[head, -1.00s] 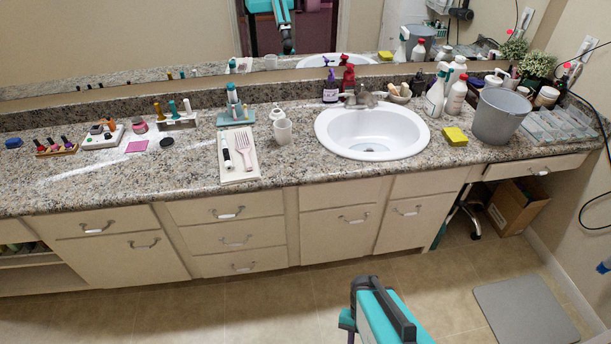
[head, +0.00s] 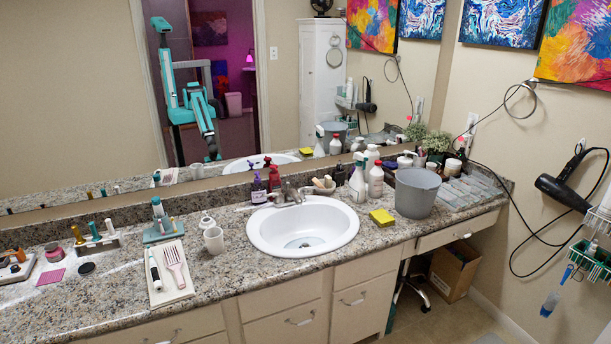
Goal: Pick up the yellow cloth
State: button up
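The yellow cloth (head: 381,217) is a small, flat yellow square on the granite counter. It lies right of the white sink and left of the grey bucket, apart from both. My gripper is not directly in the head view. A teal robot arm shows only as a reflection in the mirror, too small to tell a finger state.
The sink (head: 258,236) and the grey bucket (head: 415,193) flank the cloth. A white spray bottle (head: 357,178) and another white bottle (head: 376,182) stand behind it. The counter in front of the cloth is clear. A hair dryer (head: 565,192) hangs on the right wall.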

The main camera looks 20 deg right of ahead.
aim_at(381, 216)
jog(key=u, duration=0.75)
jog(key=k, duration=0.15)
jog(key=z, duration=2.75)
jog(key=i, duration=1.8)
jog(key=z, duration=0.05)
